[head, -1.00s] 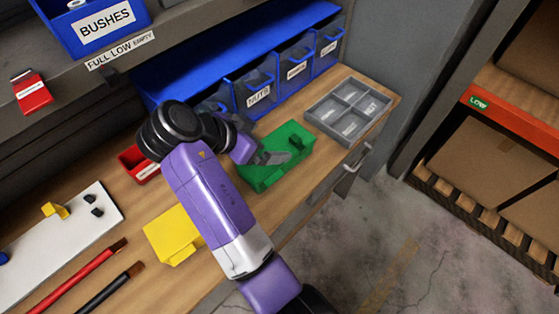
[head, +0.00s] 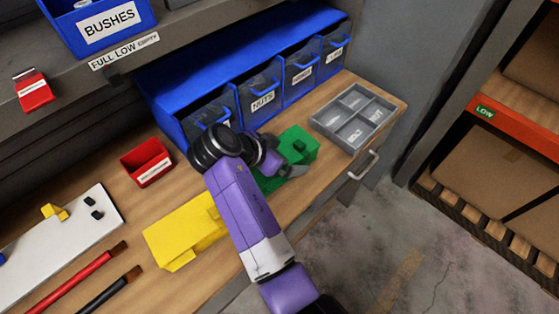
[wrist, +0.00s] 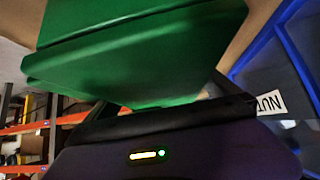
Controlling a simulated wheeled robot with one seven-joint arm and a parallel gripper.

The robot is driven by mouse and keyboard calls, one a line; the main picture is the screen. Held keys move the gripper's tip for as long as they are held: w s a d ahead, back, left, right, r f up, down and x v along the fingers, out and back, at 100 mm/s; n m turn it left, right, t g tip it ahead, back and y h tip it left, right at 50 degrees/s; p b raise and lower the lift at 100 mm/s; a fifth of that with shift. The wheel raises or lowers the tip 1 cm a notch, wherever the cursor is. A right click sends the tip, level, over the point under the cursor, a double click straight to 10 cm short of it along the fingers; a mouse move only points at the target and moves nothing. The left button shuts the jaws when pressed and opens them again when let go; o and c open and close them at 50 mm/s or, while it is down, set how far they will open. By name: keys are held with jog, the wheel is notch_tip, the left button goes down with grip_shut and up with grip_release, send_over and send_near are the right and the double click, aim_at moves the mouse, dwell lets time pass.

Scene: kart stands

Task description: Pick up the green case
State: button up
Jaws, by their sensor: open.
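The green case (head: 303,146) lies on the wooden bench top in the head view, with a small raised block on it. My arm hides its left part. My gripper (head: 293,170) is open at the near side of the case, its grey fingers close against it. In the wrist view the green case (wrist: 140,55) fills the upper middle, very close in front of my gripper. I cannot tell whether the case is between the fingers or touching them.
A yellow case (head: 185,232) lies left of my arm, and a red bin (head: 147,162) behind it. A grey divided tray (head: 352,118) stands right of the green case. Blue drawers (head: 262,97) line the back. The bench's front edge is near.

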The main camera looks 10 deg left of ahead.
jog(key=shift+w+d+f, duration=0.1)
jog(key=shift+w+f, duration=0.05)
jog(key=c, duration=1.6)
jog(key=shift+o, duration=0.2)
